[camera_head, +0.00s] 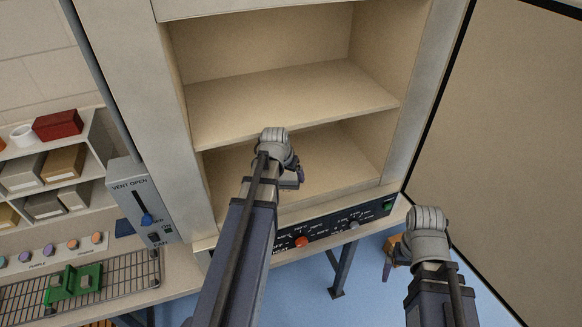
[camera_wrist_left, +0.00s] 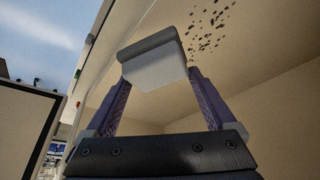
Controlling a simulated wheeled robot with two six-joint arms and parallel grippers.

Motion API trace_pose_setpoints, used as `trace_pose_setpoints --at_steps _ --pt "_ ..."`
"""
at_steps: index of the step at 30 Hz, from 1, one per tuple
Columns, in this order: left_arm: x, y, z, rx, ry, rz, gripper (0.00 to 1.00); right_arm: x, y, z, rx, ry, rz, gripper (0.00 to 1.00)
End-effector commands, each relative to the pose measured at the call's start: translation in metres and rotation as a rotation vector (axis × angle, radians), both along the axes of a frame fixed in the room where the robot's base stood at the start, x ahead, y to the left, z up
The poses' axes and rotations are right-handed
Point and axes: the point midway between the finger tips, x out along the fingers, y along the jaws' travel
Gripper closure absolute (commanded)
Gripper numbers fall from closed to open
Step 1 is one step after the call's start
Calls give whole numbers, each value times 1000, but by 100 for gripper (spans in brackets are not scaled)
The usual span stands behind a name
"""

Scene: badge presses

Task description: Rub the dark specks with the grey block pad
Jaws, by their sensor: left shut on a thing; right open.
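The grey block pad (camera_wrist_left: 155,68), pale with a darker top edge, is held between the two purple fingers of my left gripper (camera_wrist_left: 160,78) in the left wrist view. The dark specks (camera_wrist_left: 207,36) are a scattered cluster on a beige surface at the upper right there. The pad appears just left of the specks, and I cannot tell whether it touches the surface. In the head view my left gripper (camera_head: 285,165) is inside the open cabinet, near the shelf edge; the pad and specks are hidden there.
The cabinet has a middle shelf (camera_head: 290,98) and side walls around my left arm. A control panel (camera_head: 330,228) runs below it. An open door (camera_head: 530,120) stands at right. At left are a vent lever box (camera_head: 142,200), a bin rack (camera_head: 98,150) and a green fixture (camera_head: 72,284).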

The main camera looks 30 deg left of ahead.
Motion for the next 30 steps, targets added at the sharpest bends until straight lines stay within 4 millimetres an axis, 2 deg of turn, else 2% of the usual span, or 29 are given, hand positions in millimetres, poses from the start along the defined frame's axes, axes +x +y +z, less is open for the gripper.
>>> trace_pose_setpoints --at_steps 1,6,11,24,30 --pt "15 10 5 8 -10 6 100 0 0 4 0 0 0 1" --pt "18 12 2 9 -10 8 100 0 0 1 0 0 0 1" --pt "19 13 -7 8 -9 8 100 0 0 -8 0 0 1 1" --pt "15 11 -52 5 -6 7 100 1 0 -53 -2 0 9 1" --pt "11 8 -59 5 -6 5 100 0 0 -59 -2 1 11 1"
